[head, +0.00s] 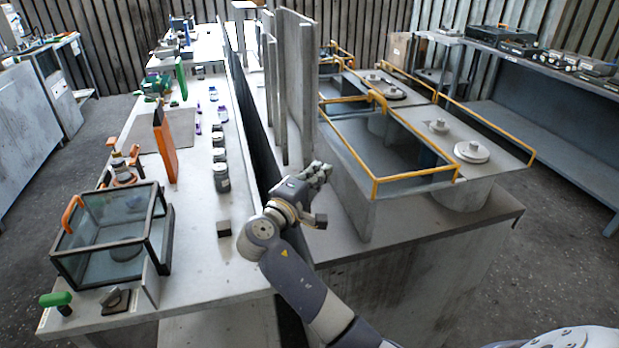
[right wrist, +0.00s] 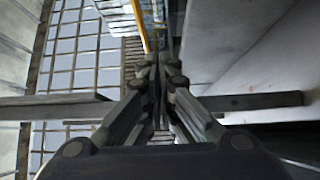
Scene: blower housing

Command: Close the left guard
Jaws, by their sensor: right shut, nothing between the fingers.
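A yellow-edged guard frame (head: 418,177) is at the near left of the grey blower housing, around a dark open bay. A second yellow rail (head: 487,122) runs along the housing's right side. I cannot tell for certain which part is the left guard, or how far it is open. My right gripper (head: 325,171) is shut and empty, just left of the near yellow frame and apart from it in the head view. In the right wrist view its fingers (right wrist: 158,78) meet, with a yellow bar (right wrist: 144,26) beyond them. My left gripper is not in view.
Tall upright grey panels (head: 298,85) stand behind my right gripper. A round pale knob (head: 472,151) sits on the housing's top. The left bench holds a glass box (head: 110,235), an orange upright piece (head: 165,146) and several small jars. A dark gap (head: 246,105) separates the benches.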

